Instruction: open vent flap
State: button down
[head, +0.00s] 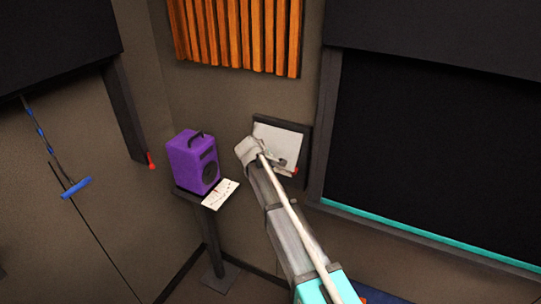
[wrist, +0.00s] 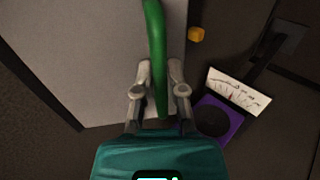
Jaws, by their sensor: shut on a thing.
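The vent flap (head: 282,136) is a pale grey panel in a dark frame on the wall, in the middle of the head view. It fills the upper left of the wrist view (wrist: 85,60). A green bar-like handle (wrist: 155,30) runs along the flap and down between the fingers of my gripper (wrist: 160,70). My gripper is shut on this handle. In the head view my arm covers the lower left of the flap, and the handle is hidden there. I cannot tell how far the flap stands open.
A purple speaker (head: 194,161) and a white meter card (head: 220,194) sit on a small stand left of the flap. A dark window (head: 440,150) with a teal sill is at right. Orange slats (head: 238,35) hang above.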

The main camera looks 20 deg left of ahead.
notch_tip(320, 180, up, 7)
jog(key=s+p, duration=0.2)
jog(key=p, duration=0.4)
jog(key=shift+s, duration=0.35)
jog(key=shift+a, duration=0.1)
jog(key=c, duration=0.7)
grip_release()
jog(key=shift+f, duration=0.1)
